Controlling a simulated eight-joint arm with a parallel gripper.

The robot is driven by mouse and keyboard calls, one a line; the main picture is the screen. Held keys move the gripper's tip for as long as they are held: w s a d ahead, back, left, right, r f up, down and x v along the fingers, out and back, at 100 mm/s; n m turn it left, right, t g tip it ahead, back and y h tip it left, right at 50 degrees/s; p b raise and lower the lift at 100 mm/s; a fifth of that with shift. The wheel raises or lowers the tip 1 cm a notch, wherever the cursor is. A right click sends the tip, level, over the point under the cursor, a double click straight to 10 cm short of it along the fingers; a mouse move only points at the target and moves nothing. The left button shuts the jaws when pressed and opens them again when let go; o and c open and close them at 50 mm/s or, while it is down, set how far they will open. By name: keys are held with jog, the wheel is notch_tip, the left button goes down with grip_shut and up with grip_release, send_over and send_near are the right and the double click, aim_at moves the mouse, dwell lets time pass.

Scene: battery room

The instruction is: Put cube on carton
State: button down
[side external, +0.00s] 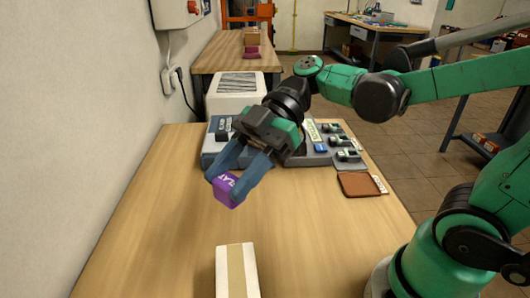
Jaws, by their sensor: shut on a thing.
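A purple cube (225,191) with white lettering is held between the blue fingers of my gripper (232,186). My gripper is shut on the cube and seems to hold it above the wooden table. The carton (231,270), white with a tan strip along its top, lies at the table's near side, cut off by the bottom edge of the picture. The cube is apart from the carton, farther back and slightly to its left. The far side of the cube is hidden.
Behind my gripper are a blue-grey device (213,151) and a grey unit with several small modules (347,142). A brown pad (359,185) lies at the right. A white wall (60,120) borders the table's left. The wood (160,225) between cube and carton is clear.

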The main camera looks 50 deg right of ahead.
aim_at(242, 251)
notch_tip(242, 251, down, 12)
jog(key=shift+r, duration=0.25)
jog(key=shift+c, duration=1.9)
grip_release()
jog(key=shift+d+r, duration=0.1)
jog(key=w+d+r+m+t+h, duration=0.1)
jog(key=d+r+m+t+h, duration=0.1)
jog(key=d+m+h, duration=0.4)
jog(key=w+d+r+m+t+h, duration=0.1)
jog(key=d+r+m+t+h, duration=0.2)
jog(key=m, duration=0.8)
jog(key=shift+d+m+t+h, duration=0.4)
jog(key=shift+d+t+h, duration=0.7)
jog(key=shift+d+h, duration=0.6)
jog(key=shift+w+d, duration=0.1)
